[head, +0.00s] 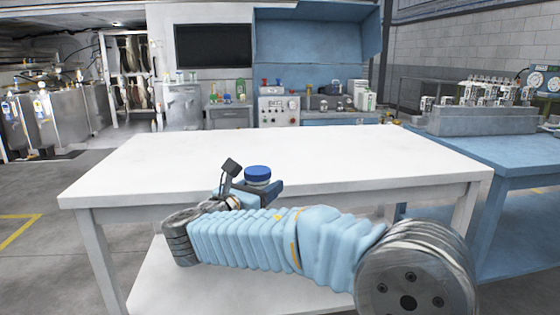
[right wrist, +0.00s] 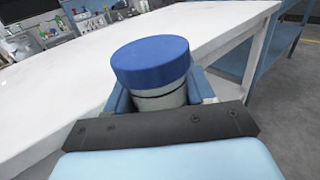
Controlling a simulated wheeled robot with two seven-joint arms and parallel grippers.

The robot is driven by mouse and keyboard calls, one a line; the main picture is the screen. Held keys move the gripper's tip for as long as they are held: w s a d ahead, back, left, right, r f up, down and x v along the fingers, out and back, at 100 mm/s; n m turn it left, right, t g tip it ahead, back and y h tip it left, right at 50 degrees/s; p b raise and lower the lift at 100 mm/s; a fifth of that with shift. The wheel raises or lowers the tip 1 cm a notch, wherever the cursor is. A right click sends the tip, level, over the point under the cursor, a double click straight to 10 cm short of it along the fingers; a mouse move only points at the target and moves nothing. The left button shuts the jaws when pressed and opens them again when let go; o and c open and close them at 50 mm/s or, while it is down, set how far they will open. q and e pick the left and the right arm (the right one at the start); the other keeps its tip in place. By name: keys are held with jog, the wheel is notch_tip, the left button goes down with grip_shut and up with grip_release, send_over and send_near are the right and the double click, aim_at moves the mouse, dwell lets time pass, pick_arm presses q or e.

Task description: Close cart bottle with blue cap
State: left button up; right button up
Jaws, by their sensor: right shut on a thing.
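A bottle with a blue cap (head: 257,173) is held upright in my right gripper (head: 259,187), at the near edge of the white table in the head view. The right wrist view shows the blue cap (right wrist: 150,62) on top of a pale grey-white bottle body (right wrist: 160,100), with a dark line just below the cap. The blue fingers of my right gripper (right wrist: 160,92) are shut on the body, one on each side. The lower part of the bottle is hidden by the gripper. I cannot tell how tightly the cap sits. My left gripper is not in view.
The white table (head: 330,150) has a clear top. A blue bench (head: 465,160) with a grey rack (head: 480,120) stands at the right. Several bottles and a control box (head: 279,108) stand at the back wall. Metal tanks (head: 60,118) are at the far left.

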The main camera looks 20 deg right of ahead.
jog(key=a+f+n+t+y, duration=0.2)
jog(key=f, duration=1)
jog(key=a+f+n+t+y, duration=0.1)
jog(key=a+f, duration=0.1)
jog(key=f, duration=1.1)
jog(key=s+d+f+t+y, duration=0.1)
jog(key=s+d+f, duration=0.1)
jog(key=f, duration=0.5)
jog(key=s+d+f+n+y, duration=0.1)
jog(key=s+d+f, duration=0.1)
jog(key=s+f, duration=0.3)
notch_tip(320, 180, down, 3)
jog(key=shift+s+d+r+n+t, duration=0.2)
jog(key=shift+s+d+n+t, duration=0.1)
jog(key=shift+t, duration=0.1)
jog(key=shift+w+a+y, duration=0.1)
jog(key=shift+a+y, duration=0.05)
jog(key=shift+y, duration=0.25)
